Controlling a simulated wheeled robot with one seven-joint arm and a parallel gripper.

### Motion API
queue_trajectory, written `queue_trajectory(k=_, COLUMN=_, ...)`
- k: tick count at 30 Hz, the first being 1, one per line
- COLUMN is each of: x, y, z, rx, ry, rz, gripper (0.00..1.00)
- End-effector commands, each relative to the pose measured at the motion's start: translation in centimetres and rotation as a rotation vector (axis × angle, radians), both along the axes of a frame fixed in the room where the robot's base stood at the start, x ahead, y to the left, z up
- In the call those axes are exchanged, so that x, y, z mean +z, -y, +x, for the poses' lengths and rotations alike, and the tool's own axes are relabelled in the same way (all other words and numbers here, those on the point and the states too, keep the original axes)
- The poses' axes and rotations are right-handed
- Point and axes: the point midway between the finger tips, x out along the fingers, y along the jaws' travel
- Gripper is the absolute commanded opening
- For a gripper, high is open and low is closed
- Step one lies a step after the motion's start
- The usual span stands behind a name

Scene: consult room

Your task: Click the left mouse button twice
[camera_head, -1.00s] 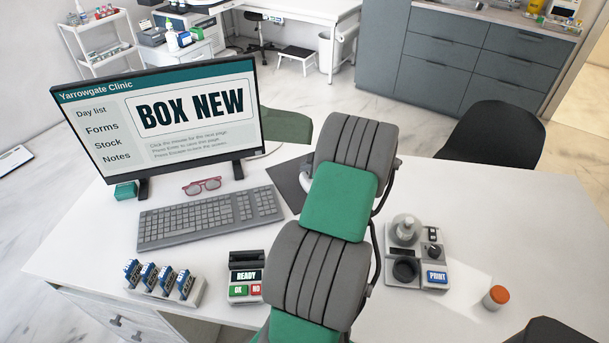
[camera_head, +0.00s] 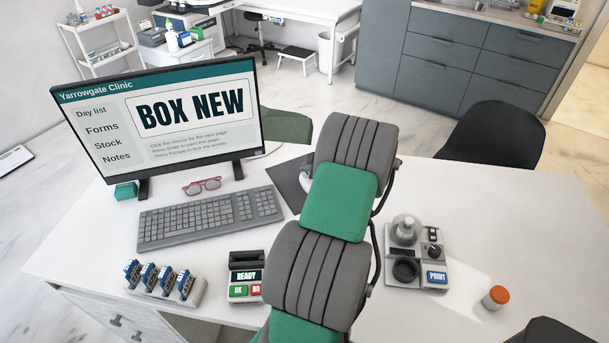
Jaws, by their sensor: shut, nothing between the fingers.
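No mouse is plainly in view. A dark mat (camera_head: 287,183), like a mouse pad, lies on the desk right of the keyboard (camera_head: 210,218). My own arm covers its right part. A small pale shape shows at the arm's left edge over the mat; I cannot tell what it is. My gripper is hidden behind my arm. The monitor (camera_head: 160,112) shows a "BOX NEW" page with small lines about clicking the mouse, Enter and Escape.
On the white desk (camera_head: 90,235) are red glasses (camera_head: 202,186), a READY box with OK and NO buttons (camera_head: 246,276), a rack of blue-labelled items (camera_head: 165,290), a PRINT device (camera_head: 418,255) and an orange-capped bottle (camera_head: 496,297). A black chair (camera_head: 492,135) stands behind.

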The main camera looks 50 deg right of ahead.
Motion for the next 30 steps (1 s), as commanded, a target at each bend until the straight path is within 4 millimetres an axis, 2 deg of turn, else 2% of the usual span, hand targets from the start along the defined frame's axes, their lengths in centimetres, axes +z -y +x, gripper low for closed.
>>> queue_trajectory(k=9, x=-0.03, y=0.01, z=0.0, rx=0.0, ry=0.0, rz=0.0, gripper=0.0)
queue_trajectory(k=19, x=-0.96, y=0.0, z=0.0, rx=0.001, ry=0.0, rz=-0.001, gripper=0.0)
queue_trajectory(k=30, x=-0.85, y=0.0, z=0.0, rx=0.0, ry=0.0, rz=0.0, gripper=0.0)
